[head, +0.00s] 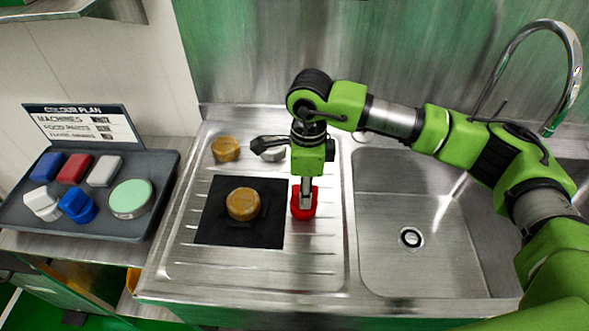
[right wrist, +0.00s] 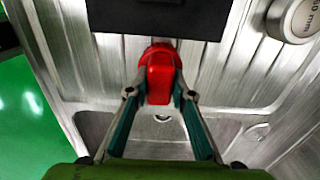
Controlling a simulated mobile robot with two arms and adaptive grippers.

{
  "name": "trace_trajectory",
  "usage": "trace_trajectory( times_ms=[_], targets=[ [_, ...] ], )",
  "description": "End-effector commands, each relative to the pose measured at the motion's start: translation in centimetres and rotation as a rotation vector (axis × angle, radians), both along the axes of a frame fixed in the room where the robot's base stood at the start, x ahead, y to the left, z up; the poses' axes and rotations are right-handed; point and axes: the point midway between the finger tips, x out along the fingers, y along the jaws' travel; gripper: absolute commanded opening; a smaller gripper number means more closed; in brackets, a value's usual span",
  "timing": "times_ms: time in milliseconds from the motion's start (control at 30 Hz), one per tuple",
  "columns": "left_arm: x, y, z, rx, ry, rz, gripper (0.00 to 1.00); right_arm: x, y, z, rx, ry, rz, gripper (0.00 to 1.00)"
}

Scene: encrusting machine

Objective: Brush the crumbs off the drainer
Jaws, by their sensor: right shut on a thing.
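My right gripper (head: 305,192) points down over the right part of the ribbed steel drainer (head: 180,262). It is shut on a red brush (head: 304,207), beside the right edge of a black mat (head: 214,233). In the right wrist view the red brush (right wrist: 160,78) sits between the two fingers, near the mat (right wrist: 150,18). The brush's underside is hidden, so I cannot tell whether it touches the drainer. I cannot make out any crumbs. My left gripper is not in view.
A golden round piece (head: 243,204) lies on the mat. Another golden piece (head: 225,149) and a silver disc (head: 272,153) stand behind it. An empty sink (head: 440,262) with a tap (head: 575,75) is right.

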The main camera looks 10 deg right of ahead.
Motion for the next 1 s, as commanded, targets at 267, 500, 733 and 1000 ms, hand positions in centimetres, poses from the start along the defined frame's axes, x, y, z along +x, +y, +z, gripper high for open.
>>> trace_trajectory(
  times_ms=[267, 500, 733, 1000],
  targets=[
    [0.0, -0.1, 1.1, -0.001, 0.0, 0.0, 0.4, 0.4, -0.2, 3.4, 0.0, -0.002, -0.003, 0.0],
    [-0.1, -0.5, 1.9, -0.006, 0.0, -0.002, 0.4, 0.6, -0.4, 5.6, 0.001, -0.001, -0.005, 0.0],
    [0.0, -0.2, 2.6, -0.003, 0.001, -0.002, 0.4, 0.8, -0.6, 7.6, 0.0, -0.002, -0.007, 0.0],
    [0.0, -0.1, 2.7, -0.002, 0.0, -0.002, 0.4, 0.8, -0.6, 8.1, 0.0, 0.0, -0.008, 0.0]
  ],
)
